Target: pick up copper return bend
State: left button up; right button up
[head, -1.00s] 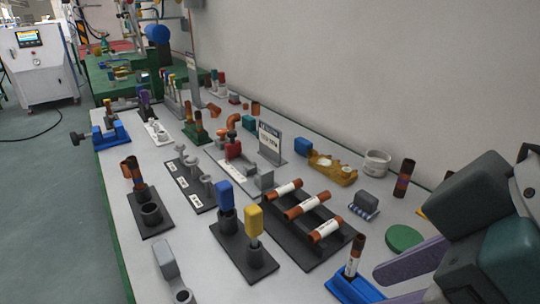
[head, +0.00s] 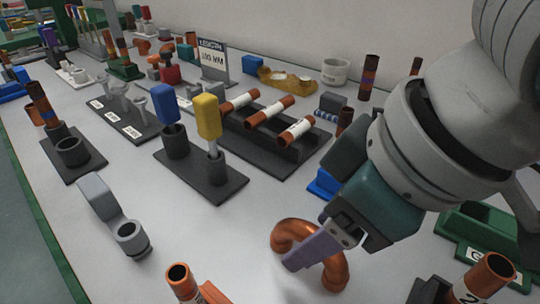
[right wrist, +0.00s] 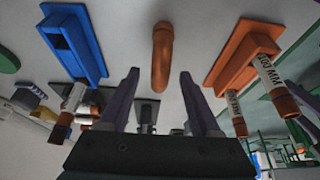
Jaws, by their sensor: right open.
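The copper return bend (head: 335,272) is a shiny U-shaped copper pipe on the grey table, at the lower middle of the head view. My right gripper (head: 290,262) reaches down over it, and a purple finger hides part of the bend. In the right wrist view the bend (right wrist: 162,55) stands as a narrow copper shape between and beyond the two open purple fingers (right wrist: 158,85). The gripper looks empty. Whether the fingers touch the bend cannot be told. My left gripper is in neither view.
A grey bracket with a ring (head: 112,218) lies to the left. Copper pipes stand near the front edge, one at the lower left (head: 180,283) and one at the lower right (head: 488,277). A black rack with labelled copper tubes (head: 270,138) and a green block (head: 480,232) are nearby.

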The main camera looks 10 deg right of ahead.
jog(key=shift+x, duration=1.05)
grip_shut()
